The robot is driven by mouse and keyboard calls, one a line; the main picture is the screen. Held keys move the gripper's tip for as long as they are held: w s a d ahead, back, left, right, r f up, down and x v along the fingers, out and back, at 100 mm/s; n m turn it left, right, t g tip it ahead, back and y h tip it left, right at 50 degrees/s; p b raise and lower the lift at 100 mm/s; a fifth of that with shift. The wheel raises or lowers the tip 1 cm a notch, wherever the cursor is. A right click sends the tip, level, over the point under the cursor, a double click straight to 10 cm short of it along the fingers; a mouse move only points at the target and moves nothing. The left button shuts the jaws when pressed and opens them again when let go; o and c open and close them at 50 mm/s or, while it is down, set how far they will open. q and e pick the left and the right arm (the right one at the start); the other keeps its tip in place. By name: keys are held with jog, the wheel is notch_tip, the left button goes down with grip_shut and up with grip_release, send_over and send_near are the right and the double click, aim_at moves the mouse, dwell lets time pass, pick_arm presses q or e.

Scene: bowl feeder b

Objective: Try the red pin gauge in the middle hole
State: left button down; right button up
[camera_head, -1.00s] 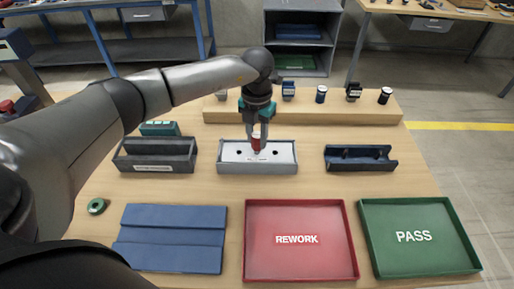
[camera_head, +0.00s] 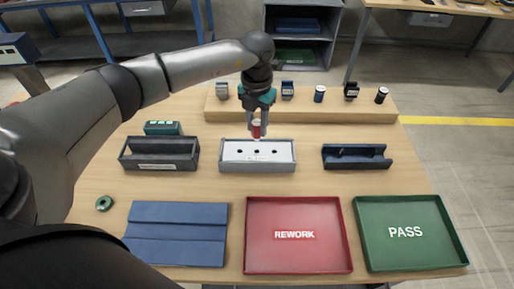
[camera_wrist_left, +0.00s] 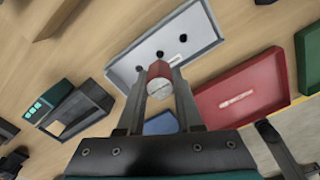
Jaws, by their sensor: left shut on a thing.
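My left gripper (camera_head: 257,132) is shut on the red pin gauge (camera_head: 256,128), held upright above the back edge of the part block in the head view. The block (camera_head: 230,153) is pale, lies in a grey holder (camera_head: 257,168) and has three dark holes in a row, all visible. The middle hole (camera_head: 257,151) is empty and sits just below the gauge in the picture. In the left wrist view the gauge (camera_wrist_left: 159,70) shows its pale round end between the fingers, with the middle hole (camera_wrist_left: 160,54) right beyond it. My right gripper is not in view.
A dark grey open box (camera_head: 160,165) stands left of the block, a navy cradle (camera_head: 356,163) right. A wooden rack (camera_head: 300,109) with several small items runs behind. In front lie a blue mat (camera_head: 176,246), a red REWORK tray (camera_head: 298,258) and a green PASS tray (camera_head: 412,259).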

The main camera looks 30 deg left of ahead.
aim_at(257, 137)
pick_arm(q)
jog(key=shift+f, duration=0.1)
dwell(0.3)
jog(key=shift+f+b, duration=1.65)
jog(key=shift+f, duration=0.4)
jog(key=shift+f, duration=0.35)
jog(key=shift+r, duration=0.15)
dwell(0.7)
jog(key=shift+r+p, duration=1.8)
jog(key=shift+r, duration=0.65)
